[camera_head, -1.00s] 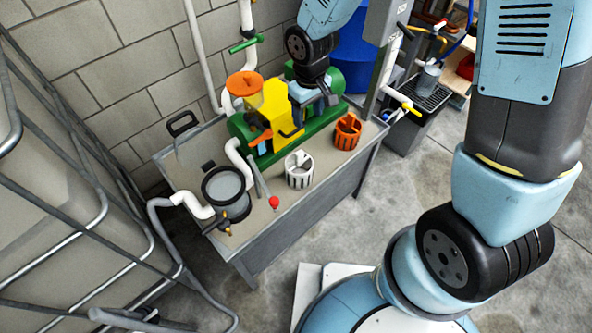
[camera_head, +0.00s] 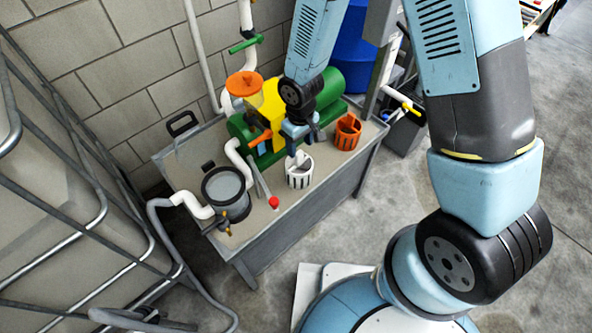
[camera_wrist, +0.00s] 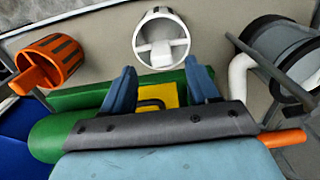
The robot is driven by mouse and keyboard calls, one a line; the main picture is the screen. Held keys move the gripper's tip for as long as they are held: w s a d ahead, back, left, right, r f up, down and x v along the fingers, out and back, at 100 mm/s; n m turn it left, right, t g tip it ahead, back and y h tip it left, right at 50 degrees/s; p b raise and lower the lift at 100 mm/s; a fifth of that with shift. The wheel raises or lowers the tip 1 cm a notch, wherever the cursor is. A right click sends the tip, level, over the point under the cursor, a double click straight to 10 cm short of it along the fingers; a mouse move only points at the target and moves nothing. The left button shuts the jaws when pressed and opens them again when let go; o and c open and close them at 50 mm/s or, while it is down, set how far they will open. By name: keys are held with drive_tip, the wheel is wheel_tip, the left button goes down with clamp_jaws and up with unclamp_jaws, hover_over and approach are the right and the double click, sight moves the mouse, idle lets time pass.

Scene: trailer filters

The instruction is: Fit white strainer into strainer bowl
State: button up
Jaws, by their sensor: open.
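The white strainer (camera_head: 299,171) stands upright on the bench, right of centre. It also shows in the wrist view (camera_wrist: 161,38), with a handle bar across its open top. The strainer bowl (camera_head: 226,188) is the dark-rimmed round bowl with a pale inside, at the left of the bench. It shows at the right of the wrist view (camera_wrist: 284,52). My gripper (camera_wrist: 162,80) is open and empty; its two blue fingers point toward the white strainer and are apart from it. In the head view my gripper (camera_head: 300,140) is just behind and above the strainer.
An orange strainer (camera_head: 347,132) stands right of the white one. A green and yellow pump (camera_head: 269,108) with an orange-capped cup is behind. A grey lever (camera_head: 262,183) and red knob (camera_head: 274,202) stand between strainer and bowl. White pipes run beside the bowl.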

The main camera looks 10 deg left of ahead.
sight(299, 152)
drive_tip(key=shift+f, duration=2.7)
drive_tip(key=shift+c, duration=0.4)
clamp_jaws()
